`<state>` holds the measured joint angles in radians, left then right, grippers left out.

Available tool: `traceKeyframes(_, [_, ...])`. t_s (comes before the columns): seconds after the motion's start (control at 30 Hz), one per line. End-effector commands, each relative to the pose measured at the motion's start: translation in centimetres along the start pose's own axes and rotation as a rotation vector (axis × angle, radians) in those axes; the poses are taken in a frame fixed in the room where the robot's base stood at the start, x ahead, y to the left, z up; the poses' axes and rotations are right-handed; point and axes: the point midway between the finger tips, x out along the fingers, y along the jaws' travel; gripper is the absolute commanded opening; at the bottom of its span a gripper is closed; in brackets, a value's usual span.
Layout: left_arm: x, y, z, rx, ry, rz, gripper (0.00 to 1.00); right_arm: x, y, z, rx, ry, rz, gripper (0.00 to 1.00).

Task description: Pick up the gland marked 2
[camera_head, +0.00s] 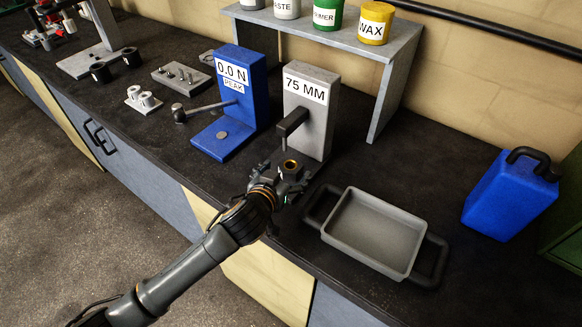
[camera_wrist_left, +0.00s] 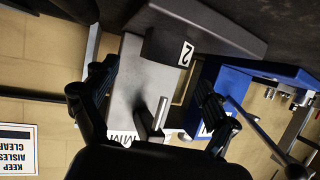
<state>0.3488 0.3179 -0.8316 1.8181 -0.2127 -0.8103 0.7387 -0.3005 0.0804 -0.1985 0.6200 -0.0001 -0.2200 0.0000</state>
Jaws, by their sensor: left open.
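The gland marked 2 (camera_wrist_left: 165,46) is a dark block with a white "2" label, standing on the base of the grey 75 MM stand (camera_wrist_left: 148,80). In the head view the gland (camera_head: 291,166) shows a brass-coloured ring on top, just beyond my left gripper (camera_head: 281,182). My left gripper (camera_wrist_left: 157,85) is open. In the wrist view its fingers lie either side of the line to the gland, which appears beyond the fingertips, with no contact visible. The gripper partly hides the gland's lower part in the head view. My right gripper is not in view.
The grey stand's arm (camera_head: 293,122) overhangs close behind the gland. A blue force gauge stand (camera_head: 245,90) with a lever is to the left. A grey tray (camera_head: 375,232) with dark handles lies to the right. A blue can (camera_head: 508,195) stands farther right.

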Motion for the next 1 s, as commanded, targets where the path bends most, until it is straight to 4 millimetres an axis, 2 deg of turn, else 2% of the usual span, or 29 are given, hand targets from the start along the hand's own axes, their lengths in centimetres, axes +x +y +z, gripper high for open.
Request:
traceKeyframes(0.43, [4.5,-0.3,0.7,0.0,-0.001,0.0,0.87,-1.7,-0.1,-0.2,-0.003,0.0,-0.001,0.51])
traceKeyframes(0.77, [5.1,-0.3,0.8,0.0,-0.001,0.0,0.87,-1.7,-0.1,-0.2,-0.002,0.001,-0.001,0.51])
traceKeyframes(0.8, [5.1,-0.3,0.8,0.0,-0.001,0.0,0.85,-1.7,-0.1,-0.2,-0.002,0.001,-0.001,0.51])
traceKeyframes(0.87, [5.1,-0.3,0.8,0.0,-0.001,0.0,0.72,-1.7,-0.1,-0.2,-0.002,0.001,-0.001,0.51])
traceKeyframes(1.0, [5.1,-0.3,0.9,-0.001,-0.001,0.0,0.44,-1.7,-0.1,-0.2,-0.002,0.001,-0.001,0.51])
